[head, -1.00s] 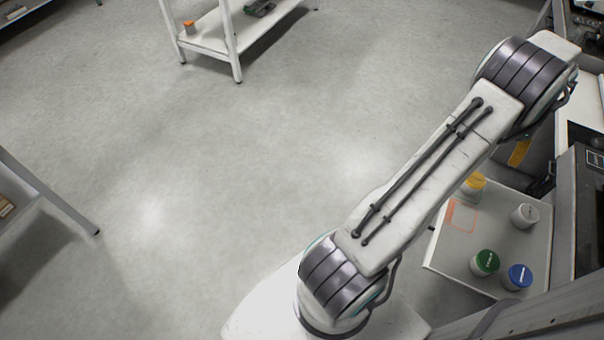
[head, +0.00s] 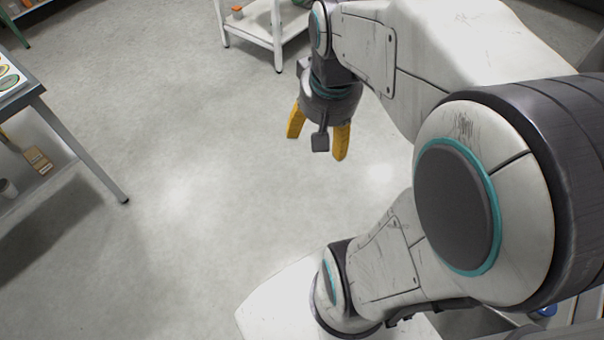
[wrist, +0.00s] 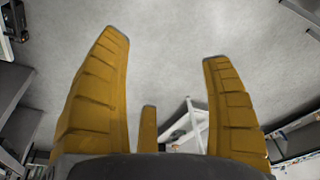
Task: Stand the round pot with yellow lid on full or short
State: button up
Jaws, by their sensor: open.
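My gripper (head: 318,150) hangs over the open floor in the head view, fingers pointing down. It is open and empty. Its yellow fingers also show in the wrist view (wrist: 168,85), spread apart with bare floor between them. The round pot with yellow lid is not visible now; my arm covers that side of the head view. I cannot pick out a place marked full or short in the current views.
A white shelf table (head: 262,25) with a small orange item (head: 237,12) stands at the back. A grey table (head: 38,88) stands at the left. A blue-lidded pot (head: 545,311) peeks out at the lower right. The floor between is clear.

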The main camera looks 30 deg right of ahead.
jog(key=s+a+f+n, duration=0.2)
jog(key=s+a+n, duration=0.3)
jog(key=a, duration=0.2)
jog(key=shift+s+a+t+y, duration=0.3)
jog(key=shift+s+y, duration=0.1)
jog(key=shift+r, duration=0.15)
notch_tip(320, 180, up, 7)
jog(key=p, duration=0.6)
